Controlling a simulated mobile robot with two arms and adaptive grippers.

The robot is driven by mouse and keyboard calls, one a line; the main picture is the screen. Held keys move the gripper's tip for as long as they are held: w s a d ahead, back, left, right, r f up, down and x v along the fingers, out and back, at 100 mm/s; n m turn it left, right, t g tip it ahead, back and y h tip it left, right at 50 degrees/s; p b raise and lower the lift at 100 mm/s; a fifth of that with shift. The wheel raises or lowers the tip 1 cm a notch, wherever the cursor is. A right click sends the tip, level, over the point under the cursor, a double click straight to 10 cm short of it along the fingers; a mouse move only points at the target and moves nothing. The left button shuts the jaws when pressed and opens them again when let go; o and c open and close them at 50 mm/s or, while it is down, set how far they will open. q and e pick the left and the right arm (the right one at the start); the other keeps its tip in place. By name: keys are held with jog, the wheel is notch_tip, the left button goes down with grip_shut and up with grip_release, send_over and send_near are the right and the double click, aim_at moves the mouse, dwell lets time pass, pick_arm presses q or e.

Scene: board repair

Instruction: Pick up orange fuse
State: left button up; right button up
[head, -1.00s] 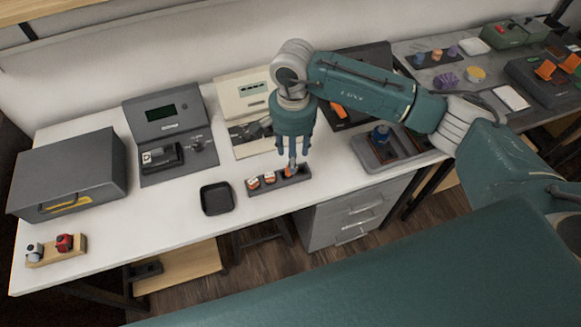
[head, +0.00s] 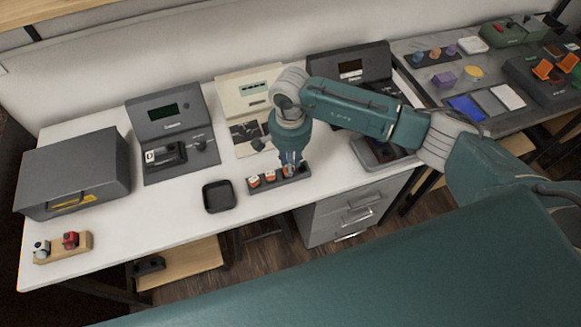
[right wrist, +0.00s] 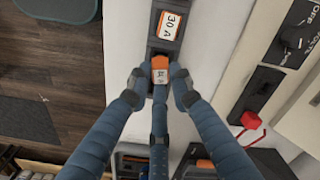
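The fuse holder (head: 304,172) is a dark narrow strip near the front edge of the white table, with several orange-and-white fuses in it. The orange fuse (right wrist: 160,66) at its right end lies between the fingertips of my right gripper (right wrist: 160,84). In the head view my right gripper (head: 291,165) points straight down over that end, its fingers drawn together around the fuse and partly hiding it. The fuse appears still seated in the holder. Another fuse (right wrist: 169,26), marked 30 A, sits beside it in the right wrist view. My left gripper is not in view.
An empty black tray (head: 219,197) lies left of the holder. A grey box (head: 72,172), a grey tester (head: 170,135) and a cream panel (head: 248,95) stand behind. A wooden block (head: 62,248) holds two small parts.

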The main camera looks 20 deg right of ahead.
jog(key=shift+r, duration=0.15)
pick_arm(q)
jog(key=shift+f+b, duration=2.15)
jog(key=shift+b, duration=0.05)
pick_arm(e)
notch_tip(320, 180, up, 20)
